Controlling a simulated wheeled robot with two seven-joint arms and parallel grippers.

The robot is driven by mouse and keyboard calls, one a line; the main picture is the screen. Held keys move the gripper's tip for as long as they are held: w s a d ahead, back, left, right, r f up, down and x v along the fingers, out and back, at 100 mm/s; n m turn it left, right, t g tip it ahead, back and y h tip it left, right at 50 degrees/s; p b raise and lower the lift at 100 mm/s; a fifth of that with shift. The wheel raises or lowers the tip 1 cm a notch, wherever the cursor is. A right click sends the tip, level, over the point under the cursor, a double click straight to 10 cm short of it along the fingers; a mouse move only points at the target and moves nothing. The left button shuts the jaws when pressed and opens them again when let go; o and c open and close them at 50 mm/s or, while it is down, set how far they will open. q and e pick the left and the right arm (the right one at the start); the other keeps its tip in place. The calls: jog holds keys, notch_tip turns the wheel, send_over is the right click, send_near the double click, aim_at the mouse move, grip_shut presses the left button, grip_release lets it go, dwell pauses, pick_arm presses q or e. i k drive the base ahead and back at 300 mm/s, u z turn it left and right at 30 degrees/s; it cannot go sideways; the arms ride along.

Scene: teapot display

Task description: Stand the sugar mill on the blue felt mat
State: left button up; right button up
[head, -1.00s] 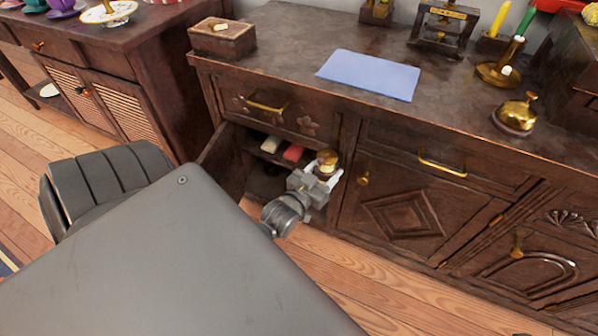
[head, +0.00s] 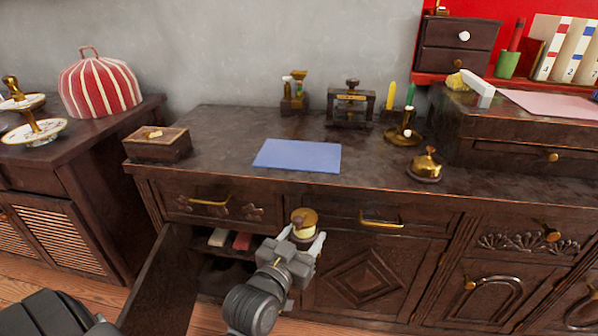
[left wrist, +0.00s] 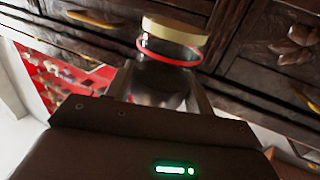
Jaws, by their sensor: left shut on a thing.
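The sugar mill (head: 304,219) has a round brass-coloured top and is upright or nearly so in the head view. In the left wrist view the sugar mill (left wrist: 170,55) shows a pale lid, a red ring and a dark glassy body between the fingers. My left gripper (head: 302,239) is shut on it, in front of the dark cabinet and below the counter's front edge. The blue felt mat (head: 297,155) lies flat and bare on the counter, above and behind the gripper in the picture. My right gripper is not in view.
A cupboard door (head: 160,285) stands open at the left, with a pale and a red item (head: 242,240) inside. On the counter, a wooden box (head: 157,145) stands left of the mat. A brass bell (head: 425,166) and a candle holder (head: 402,136) stand right of it.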

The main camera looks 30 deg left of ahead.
aim_at(298, 159)
jog(key=k, duration=1.2)
jog(key=z, duration=0.6)
jog(key=i, duration=1.4)
jog(key=u, duration=0.65)
